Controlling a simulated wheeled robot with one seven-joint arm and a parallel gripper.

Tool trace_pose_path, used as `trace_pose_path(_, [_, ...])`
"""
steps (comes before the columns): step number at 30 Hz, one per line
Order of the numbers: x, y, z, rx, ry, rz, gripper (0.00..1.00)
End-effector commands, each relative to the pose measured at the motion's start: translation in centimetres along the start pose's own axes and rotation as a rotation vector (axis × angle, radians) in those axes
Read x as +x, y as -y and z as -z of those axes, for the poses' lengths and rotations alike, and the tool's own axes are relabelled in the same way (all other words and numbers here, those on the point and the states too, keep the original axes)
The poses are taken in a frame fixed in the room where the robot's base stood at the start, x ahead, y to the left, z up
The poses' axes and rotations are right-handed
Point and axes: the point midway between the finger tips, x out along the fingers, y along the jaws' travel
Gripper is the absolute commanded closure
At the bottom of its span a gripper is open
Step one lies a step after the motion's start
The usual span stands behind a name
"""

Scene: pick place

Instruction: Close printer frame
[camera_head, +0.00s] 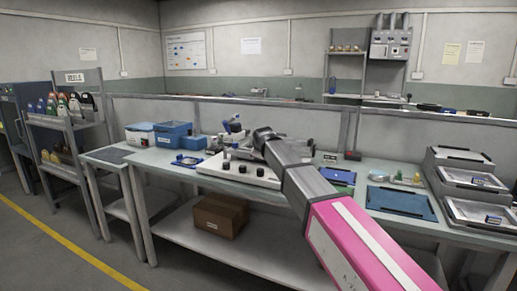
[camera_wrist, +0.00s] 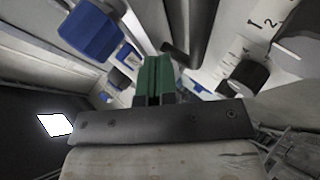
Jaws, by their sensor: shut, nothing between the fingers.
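A white device with black knobs, which looks like the printer (camera_head: 213,171), stands on the bench in the head view, partly hidden behind my arm. I cannot clearly make out its frame or how far open it is. In the wrist view, my gripper (camera_wrist: 155,80) has its green fingers together with nothing between them, over the white surface. A black knob (camera_wrist: 244,77) beside a numbered scale is to its right. A blue block-like part (camera_wrist: 90,32) is to its left. In the head view my gripper's fingertips are hidden around the printer's back.
Blue bins (camera_head: 173,133) stand left of the printer. A blue mat (camera_head: 401,202) and stacked grey trays (camera_head: 476,183) are on the right. A cardboard box (camera_head: 219,215) sits on the lower shelf. A rack of bottles (camera_head: 66,115) stands far left.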

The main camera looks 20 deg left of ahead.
Motion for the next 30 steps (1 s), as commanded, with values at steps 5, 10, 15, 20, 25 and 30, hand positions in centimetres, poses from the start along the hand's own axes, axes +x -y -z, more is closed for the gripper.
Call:
trace_pose_path(5, [0.5,0.6,-0.3,0.0,0.0,0.0,1.0])
trace_pose_path(10, [0.7,0.9,-0.4,0.0,0.002,0.003,1.0])
trace_pose_path(15, [0.8,1.0,-0.5,0.0,0.004,0.007,1.0])
trace_pose_path(20, [0.8,1.1,-0.5,0.0,0.005,0.009,1.0])
trace_pose_path(25, [0.8,1.0,-0.5,0.001,0.005,0.009,1.0])
trace_pose_path(30, [-0.3,-0.2,0.0,0.002,0.003,0.003,1.0])
